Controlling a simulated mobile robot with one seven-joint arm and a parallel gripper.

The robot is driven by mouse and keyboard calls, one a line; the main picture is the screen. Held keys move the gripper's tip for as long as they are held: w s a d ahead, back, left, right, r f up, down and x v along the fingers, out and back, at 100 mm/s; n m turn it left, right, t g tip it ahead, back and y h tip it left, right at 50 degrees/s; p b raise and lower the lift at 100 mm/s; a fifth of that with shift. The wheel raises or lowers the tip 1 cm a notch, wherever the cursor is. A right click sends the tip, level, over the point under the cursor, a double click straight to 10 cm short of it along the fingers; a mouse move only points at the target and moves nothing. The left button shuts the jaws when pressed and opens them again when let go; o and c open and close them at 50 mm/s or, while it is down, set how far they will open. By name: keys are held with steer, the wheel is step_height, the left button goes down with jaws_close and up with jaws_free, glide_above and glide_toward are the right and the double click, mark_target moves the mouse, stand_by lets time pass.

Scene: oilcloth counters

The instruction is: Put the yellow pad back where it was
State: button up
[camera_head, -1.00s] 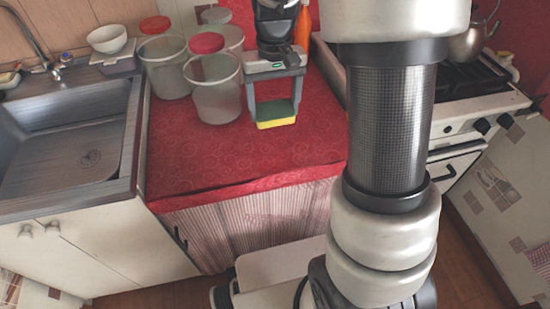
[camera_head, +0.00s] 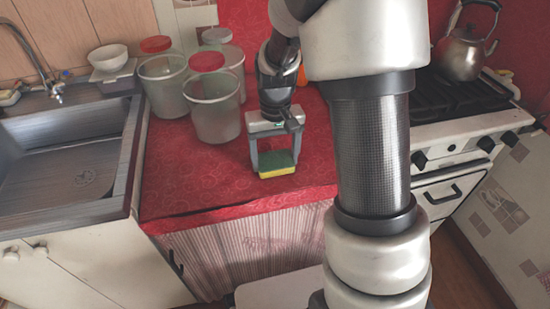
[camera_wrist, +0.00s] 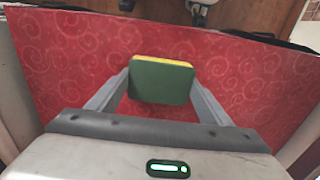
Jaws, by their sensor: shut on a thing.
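The yellow pad (camera_head: 276,171) is a small sponge with a green top face and a yellow lower layer. My gripper (camera_head: 276,163) is shut on it, one finger on each side, over the red counter (camera_head: 215,175). In the wrist view the pad (camera_wrist: 161,82) shows its green face with a yellow strip along its far edge. It sits between the fingertips of my gripper (camera_wrist: 161,85). I cannot tell whether the pad touches the counter or hangs just above it.
A stove (camera_head: 455,110) with a kettle (camera_head: 462,52) is at the right. The counter's front left is clear.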

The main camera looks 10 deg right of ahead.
steer(key=shift+f, duration=0.15)
steer(key=o, duration=1)
steer(key=shift+c, duration=0.2)
